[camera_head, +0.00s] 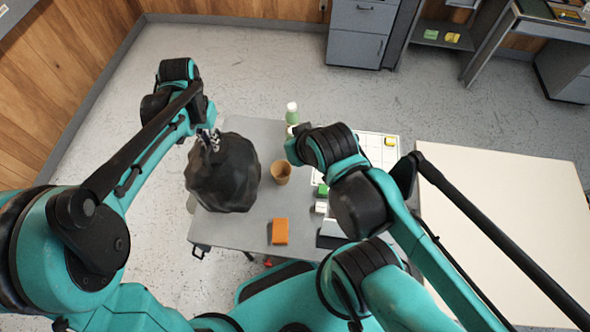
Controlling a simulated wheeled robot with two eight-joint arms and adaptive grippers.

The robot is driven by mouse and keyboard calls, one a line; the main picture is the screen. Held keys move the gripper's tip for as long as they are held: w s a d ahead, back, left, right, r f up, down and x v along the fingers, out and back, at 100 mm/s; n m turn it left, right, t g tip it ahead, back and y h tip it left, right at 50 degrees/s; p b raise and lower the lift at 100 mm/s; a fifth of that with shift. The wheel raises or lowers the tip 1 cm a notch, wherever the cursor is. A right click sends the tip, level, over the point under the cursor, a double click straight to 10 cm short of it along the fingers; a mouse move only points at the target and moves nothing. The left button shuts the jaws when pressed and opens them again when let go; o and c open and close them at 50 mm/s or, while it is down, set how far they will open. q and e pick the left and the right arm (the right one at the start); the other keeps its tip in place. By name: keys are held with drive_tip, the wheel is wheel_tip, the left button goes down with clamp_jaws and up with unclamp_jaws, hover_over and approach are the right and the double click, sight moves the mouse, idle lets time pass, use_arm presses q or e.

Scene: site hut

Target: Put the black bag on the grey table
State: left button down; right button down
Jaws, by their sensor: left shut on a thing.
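The black bag (224,178) is a dark, lumpy, full sack at the left end of the grey table (253,232). My left gripper (212,145) is shut on the top of the bag. The bag overlaps the table's left edge in the picture; I cannot tell whether it touches the top or hangs above it. My right arm reaches over the table's right part. My right gripper is hidden behind its own arm links.
On the grey table are an orange block (280,231), a brown cup (281,172), a green bottle with a white cap (292,113) and a white gridded sheet (376,147). A cream table (500,200) stands at the right. Grey drawers (357,35) stand at the back.

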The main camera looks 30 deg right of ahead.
sight(215, 153)
use_arm(q)
drive_tip(key=shift+w, duration=0.2)
wheel_tip(215, 153, down, 6)
drive_tip(key=shift+f+b, duration=0.2)
drive_tip(key=shift+b, duration=0.25)
wheel_tip(215, 153, down, 3)
drive_tip(key=shift+s, duration=0.15)
drive_tip(key=shift+f, duration=0.3)
drive_tip(key=shift+b, duration=0.3)
drive_tip(key=shift+f, duration=0.15)
drive_tip(key=c, duration=1.7)
unclamp_jaws()
